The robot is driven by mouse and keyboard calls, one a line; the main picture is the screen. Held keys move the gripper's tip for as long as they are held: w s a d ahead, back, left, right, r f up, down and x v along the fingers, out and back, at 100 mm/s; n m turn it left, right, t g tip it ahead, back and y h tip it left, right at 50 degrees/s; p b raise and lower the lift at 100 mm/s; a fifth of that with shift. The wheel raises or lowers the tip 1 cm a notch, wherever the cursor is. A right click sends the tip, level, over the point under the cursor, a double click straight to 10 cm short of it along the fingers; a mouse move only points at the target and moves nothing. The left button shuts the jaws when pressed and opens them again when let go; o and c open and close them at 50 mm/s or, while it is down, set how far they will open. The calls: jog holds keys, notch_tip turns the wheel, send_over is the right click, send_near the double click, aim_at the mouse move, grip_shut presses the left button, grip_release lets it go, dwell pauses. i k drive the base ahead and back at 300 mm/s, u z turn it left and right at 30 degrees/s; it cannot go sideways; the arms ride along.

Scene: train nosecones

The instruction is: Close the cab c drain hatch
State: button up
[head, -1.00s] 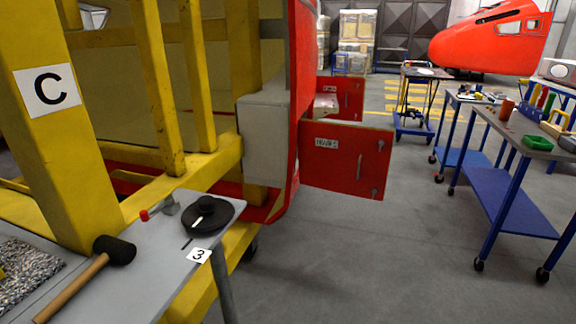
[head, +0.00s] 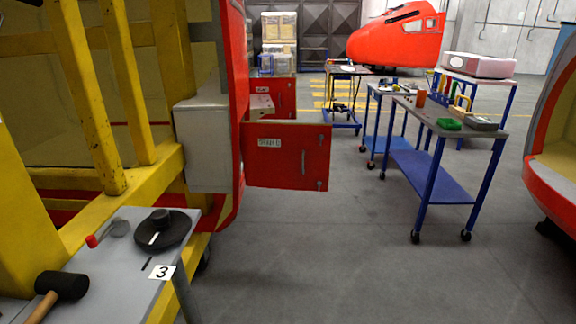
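The red cab nosecone (head: 237,80) stands at the left, partly cut by the yellow frame. A near red hatch door (head: 287,155) stands open, sticking out to the right from the cab. It has a white label too blurred to read for sure, a handle and latches. A second red hatch door (head: 286,97) stands open behind it, partly hidden by the near one. I cannot tell from the labels which is the drain hatch. My gripper is not in view.
A grey table (head: 118,262) at the lower left holds a mallet (head: 62,285) and a black disc (head: 162,229). A blue-legged cart (head: 449,136) stands at the right, with another red nosecone (head: 558,130) at the right edge. The floor (head: 330,260) between is clear.

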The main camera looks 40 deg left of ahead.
aim_at(275, 156)
jog(key=u, duration=0.05)
jog(key=i, duration=0.9)
jog(key=u, duration=1.6)
jog(key=k, duration=0.6)
jog(key=u, duration=0.5)
jog(key=i, duration=1.25)
jog(key=z, duration=0.5)
